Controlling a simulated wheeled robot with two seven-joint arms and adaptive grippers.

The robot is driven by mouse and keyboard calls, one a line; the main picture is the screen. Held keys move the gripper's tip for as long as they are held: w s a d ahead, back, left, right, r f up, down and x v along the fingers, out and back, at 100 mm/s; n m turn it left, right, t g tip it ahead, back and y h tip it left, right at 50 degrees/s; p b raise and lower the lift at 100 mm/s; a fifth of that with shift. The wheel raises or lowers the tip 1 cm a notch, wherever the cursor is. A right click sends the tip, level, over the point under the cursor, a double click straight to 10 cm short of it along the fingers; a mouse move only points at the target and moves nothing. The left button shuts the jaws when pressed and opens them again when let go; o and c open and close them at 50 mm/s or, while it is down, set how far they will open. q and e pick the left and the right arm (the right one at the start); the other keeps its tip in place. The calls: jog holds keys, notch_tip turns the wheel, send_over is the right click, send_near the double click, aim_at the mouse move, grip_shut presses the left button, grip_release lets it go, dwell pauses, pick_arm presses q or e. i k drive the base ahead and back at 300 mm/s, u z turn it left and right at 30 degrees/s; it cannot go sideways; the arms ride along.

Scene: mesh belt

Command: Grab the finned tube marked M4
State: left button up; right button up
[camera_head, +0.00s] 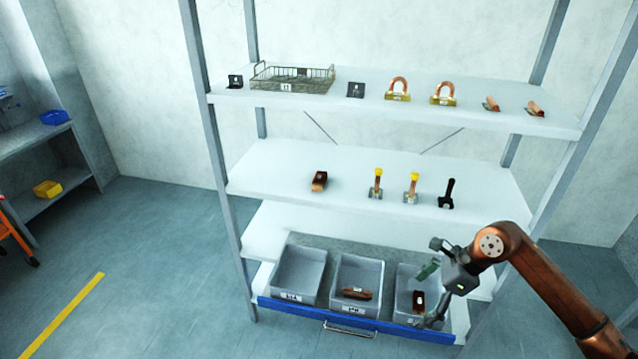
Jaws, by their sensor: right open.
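No mark M4 is readable at this size, so I cannot tell which piece is the finned tube. A copper-brown elongated piece (356,294) lies in the middle grey bin (342,270) on the low shelf. A dark brown piece with a white label (418,299) is in the right grey bin (402,283). My right gripper (428,294) is open and empty at the right bin, its fingers overlapping that bin in the picture. Whether it touches anything is unclear. My left gripper is out of view.
The left grey bin (300,272) looks empty. A blue front rail (350,318) runs below the bins. The middle shelf (270,172) holds a brown block (319,181) and several upright tools. The top shelf holds a wire basket (292,78) and several small parts. Shelf posts flank everything.

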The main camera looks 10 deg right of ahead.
aim_at(318, 183)
jog(key=i, duration=2)
